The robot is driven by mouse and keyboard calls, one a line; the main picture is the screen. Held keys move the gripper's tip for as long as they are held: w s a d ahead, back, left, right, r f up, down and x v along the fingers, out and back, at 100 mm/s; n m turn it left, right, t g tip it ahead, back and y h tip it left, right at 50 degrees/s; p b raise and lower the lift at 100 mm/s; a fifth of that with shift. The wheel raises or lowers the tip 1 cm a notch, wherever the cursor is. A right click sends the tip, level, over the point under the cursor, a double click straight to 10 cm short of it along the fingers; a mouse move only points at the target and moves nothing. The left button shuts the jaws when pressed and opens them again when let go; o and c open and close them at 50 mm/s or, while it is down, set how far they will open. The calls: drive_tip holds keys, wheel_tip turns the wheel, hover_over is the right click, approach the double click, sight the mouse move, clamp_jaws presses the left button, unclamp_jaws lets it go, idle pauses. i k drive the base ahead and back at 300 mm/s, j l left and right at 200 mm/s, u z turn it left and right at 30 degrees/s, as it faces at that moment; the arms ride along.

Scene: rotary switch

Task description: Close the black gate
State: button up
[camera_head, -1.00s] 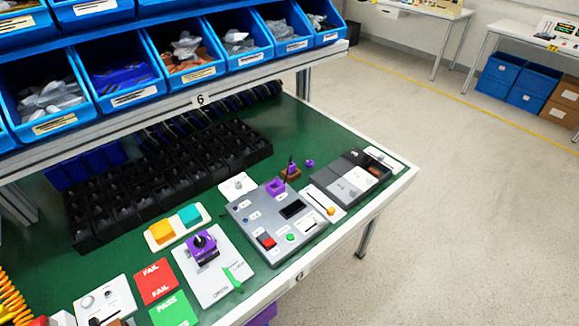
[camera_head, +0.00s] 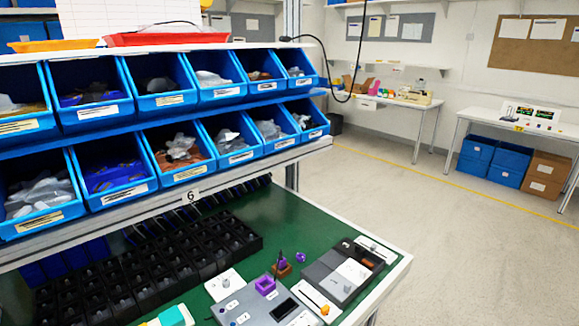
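No part that I can clearly identify as a black gate shows in this view. A grey control panel (camera_head: 254,306) lies on the green bench top, cut off by the bottom edge, with a black rectangular part (camera_head: 284,309) and a purple square part (camera_head: 265,285) on it. A dark grey box (camera_head: 320,272) with a white piece on it lies to its right. These parts are small, and I cannot tell whether any of them is open or closed. My gripper is not in view.
Blue bins (camera_head: 112,172) stand in two rows above the bench. Open floor (camera_head: 450,240) lies to the right. Another table (camera_head: 400,104) stands against the far wall.

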sight(351, 248)
drive_tip(key=i+l+z, duration=0.15)
drive_tip(key=i, duration=0.2)
drive_tip(key=i+l+z, duration=0.15)
drive_tip(key=i, duration=0.25)
drive_tip(key=i+l+z, duration=0.15)
drive_tip(key=i, duration=0.25)
